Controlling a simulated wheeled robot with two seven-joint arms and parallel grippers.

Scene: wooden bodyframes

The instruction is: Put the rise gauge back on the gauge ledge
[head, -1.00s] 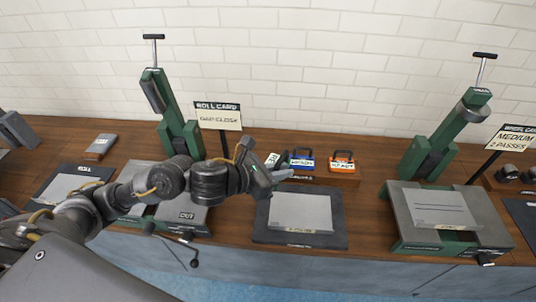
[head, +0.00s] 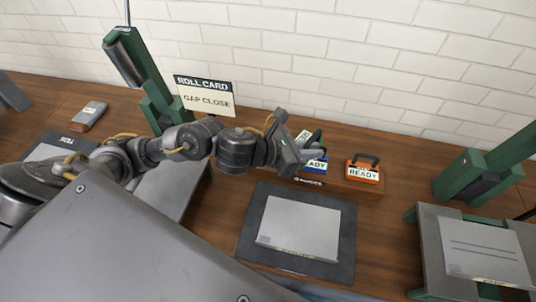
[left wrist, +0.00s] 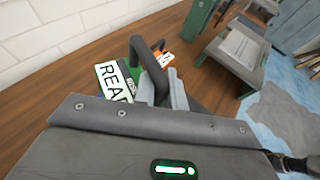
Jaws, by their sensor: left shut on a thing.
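My left gripper (head: 306,156) is shut on a green gauge with a black handle and a white label (head: 303,136). In the left wrist view the fingers (left wrist: 163,92) close around the black handle of this green gauge (left wrist: 134,62); a white READY label shows beside them, partly cut off. The gauge is over or at the left part of the wooden gauge ledge (head: 340,185). I cannot tell whether it touches the ledge. A blue gauge (head: 318,167) stands there, partly behind the gripper. An orange READY gauge (head: 364,171) stands further right. My right gripper is not in view.
A dark mat with a grey plate (head: 300,226) lies in front of the ledge. A roll card sign (head: 205,96) stands behind my left arm. Green presses stand left (head: 140,75) and right (head: 485,175). A grey bed (head: 480,250) is at right.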

